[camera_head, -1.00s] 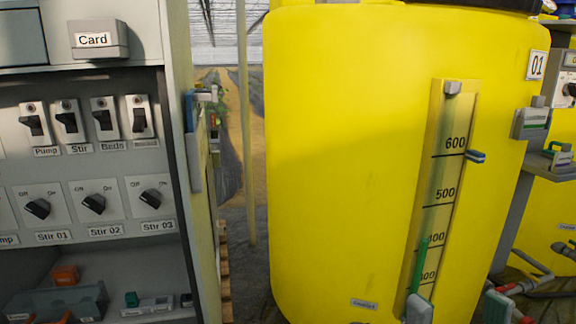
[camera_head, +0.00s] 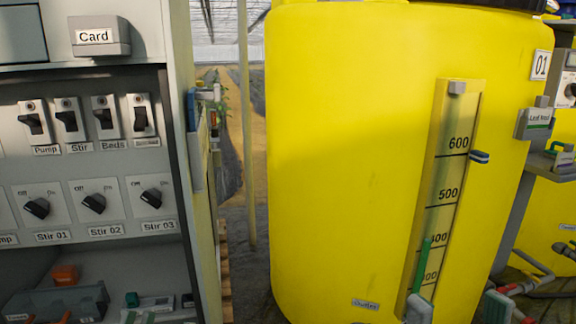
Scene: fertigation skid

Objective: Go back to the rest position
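What looks like my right gripper (camera_head: 458,307) is at the bottom right, with two grey fingertips standing well apart in front of the yellow tank (camera_head: 340,150). It looks open, and no object shows between the tips. The left fingertip overlaps the lower end of the level gauge (camera_head: 457,130); I cannot tell whether they touch. Two small pale green tips, probably my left gripper (camera_head: 140,318), just show at the bottom edge in front of the cabinet's lower shelf. Most of it is below the picture, so its opening is unclear.
The control cabinet (camera_head: 180,40) at left has a Card box (camera_head: 98,37), several switches and Stir knobs. Its shelf holds a grey bin (camera_head: 60,302), an orange block (camera_head: 65,275) and a green block (camera_head: 131,299). A narrow gap separates cabinet and tank. Pipes (camera_head: 530,285) lie at right.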

